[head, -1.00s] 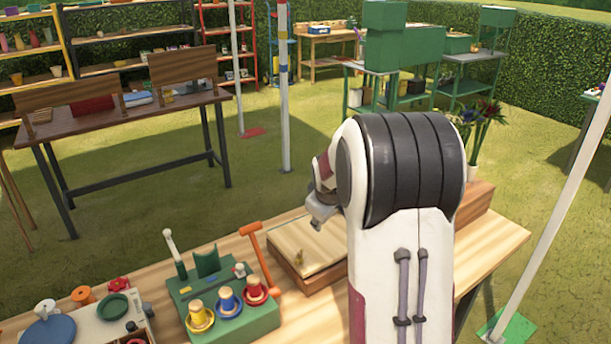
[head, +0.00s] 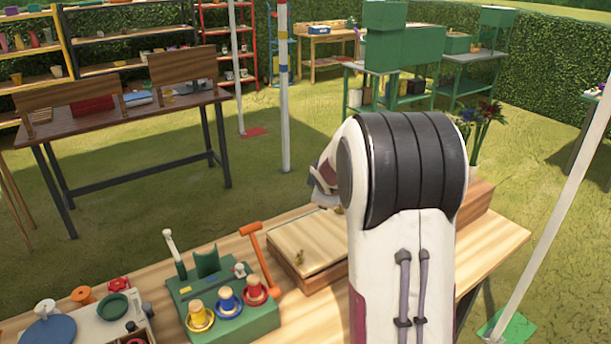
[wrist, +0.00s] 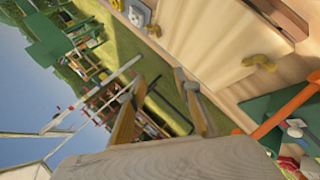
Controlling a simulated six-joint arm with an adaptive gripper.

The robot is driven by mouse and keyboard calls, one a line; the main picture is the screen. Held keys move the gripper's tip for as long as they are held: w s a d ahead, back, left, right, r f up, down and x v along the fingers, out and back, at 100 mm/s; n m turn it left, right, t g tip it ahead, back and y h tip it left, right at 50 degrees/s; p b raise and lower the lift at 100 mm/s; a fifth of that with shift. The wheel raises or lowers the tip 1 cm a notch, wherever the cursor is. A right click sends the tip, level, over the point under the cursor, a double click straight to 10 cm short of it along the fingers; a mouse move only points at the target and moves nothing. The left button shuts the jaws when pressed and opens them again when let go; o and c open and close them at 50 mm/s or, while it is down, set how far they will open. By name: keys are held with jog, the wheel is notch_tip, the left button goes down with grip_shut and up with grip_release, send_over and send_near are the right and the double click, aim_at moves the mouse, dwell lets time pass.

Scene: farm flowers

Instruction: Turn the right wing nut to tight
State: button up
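A low wooden press with a pale top board (head: 300,240) sits on the bench, partly hidden by my arm. A small brass wing nut (head: 299,258) stands on its near left part; it also shows in the wrist view (wrist: 262,62). A second brass wing nut (wrist: 153,30) shows farther left in the wrist view, apparently the right one; my arm largely covers that area in the head view. My gripper (wrist: 160,105) has two fingers apart with nothing between them, and neither touches a wing nut in the wrist view. In the head view the fingers are hidden.
A green stand (head: 230,315) with yellow, blue and red knobs and an orange handle (head: 257,258) stands left of the press. A large wood-grained surface (wrist: 200,160) fills the bottom of the wrist view. A flower vase (head: 474,150) stands behind my arm.

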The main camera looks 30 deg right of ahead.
jog(key=w+a+r+n+t+y, duration=0.1)
jog(key=w+a+r+n+t, duration=0.2)
jog(key=n, duration=0.6)
jog(key=shift+w+a+r, duration=0.2)
jog(key=shift+w+r, duration=0.55)
jog(key=shift+w, duration=0.15)
jog(key=w+a+y, duration=0.1)
jog(key=w+a, duration=0.2)
jog(key=a, duration=0.2)
jog(key=s+a+f+n+g, duration=0.4)
jog(key=s+f+n+g, duration=0.4)
jog(key=s+f, duration=0.3)
jog(key=shift+s+a+f+n, duration=0.15)
jog(key=shift+s+a+n, duration=0.15)
jog(key=shift+s, duration=0.2)
